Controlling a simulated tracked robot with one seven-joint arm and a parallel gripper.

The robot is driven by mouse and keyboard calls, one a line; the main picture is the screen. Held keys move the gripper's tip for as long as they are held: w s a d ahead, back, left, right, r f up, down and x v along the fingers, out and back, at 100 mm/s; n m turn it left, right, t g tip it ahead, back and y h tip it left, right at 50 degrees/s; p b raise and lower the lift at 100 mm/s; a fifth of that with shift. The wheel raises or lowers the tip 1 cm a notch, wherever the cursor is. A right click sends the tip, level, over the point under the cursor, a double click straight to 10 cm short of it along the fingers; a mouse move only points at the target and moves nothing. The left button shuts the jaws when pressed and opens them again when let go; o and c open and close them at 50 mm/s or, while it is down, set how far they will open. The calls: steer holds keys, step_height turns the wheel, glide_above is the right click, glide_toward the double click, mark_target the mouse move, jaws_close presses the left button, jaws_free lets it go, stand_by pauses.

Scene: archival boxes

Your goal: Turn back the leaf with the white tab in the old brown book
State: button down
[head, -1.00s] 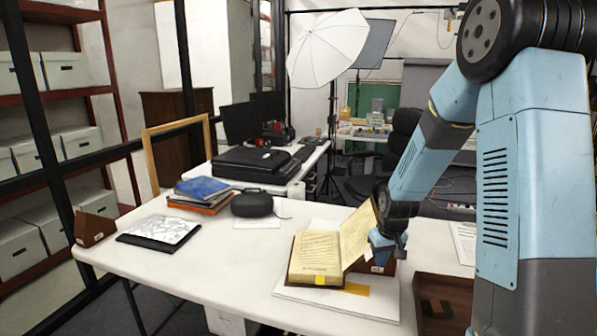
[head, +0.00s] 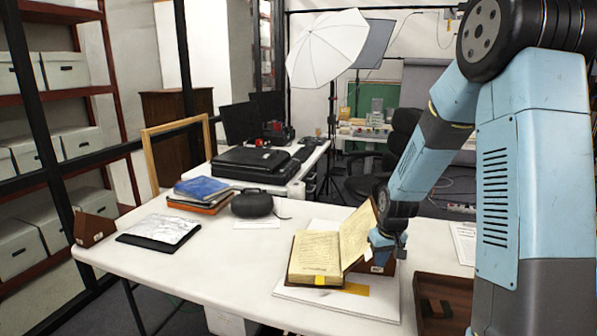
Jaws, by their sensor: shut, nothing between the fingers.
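The old brown book (head: 314,258) lies open on a white board on the table. Its left side lies flat, with a yellow tab (head: 320,281) at the front edge. A page side (head: 356,236) stands tilted up on the right, leaning toward my gripper. My gripper (head: 381,258) is shut and empty, low at the right of the raised page side; I cannot tell whether it touches it. A small white patch (head: 376,269) shows just below my gripper, on a brown block; I cannot tell whether it is the white tab.
The white board (head: 330,305) bears a yellow slip (head: 356,289). An open brown box (head: 440,303) stands at the front right. Stacked books (head: 200,193), a dark rounded device (head: 252,204), a black tablet-like slab (head: 160,233) and a brown wedge (head: 93,229) are at the left. The table's middle is clear.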

stand_by(0.6)
steer(key=shift+w+a, duration=0.55)
steer(key=shift+a, duration=4.45)
steer(key=d+r, duration=0.4)
steer(key=r, duration=0.6)
steer(key=shift+s, duration=0.25)
steer(key=shift+r, duration=0.15)
steer(key=s+d+r+m+t, duration=0.15)
steer(key=s+d+r, duration=0.25)
steer(key=s+r, duration=0.95)
steer(key=s+d+r+t, duration=0.1)
steer(key=s, duration=0.6)
steer(key=s+r+t, duration=0.1)
steer(key=s+r, duration=0.1)
steer(key=s, duration=0.6)
steer(key=shift+d+r+m, duration=0.25)
steer(key=shift+d+m, duration=0.1)
steer(key=shift+m, duration=0.1)
steer(key=shift+s, duration=0.1)
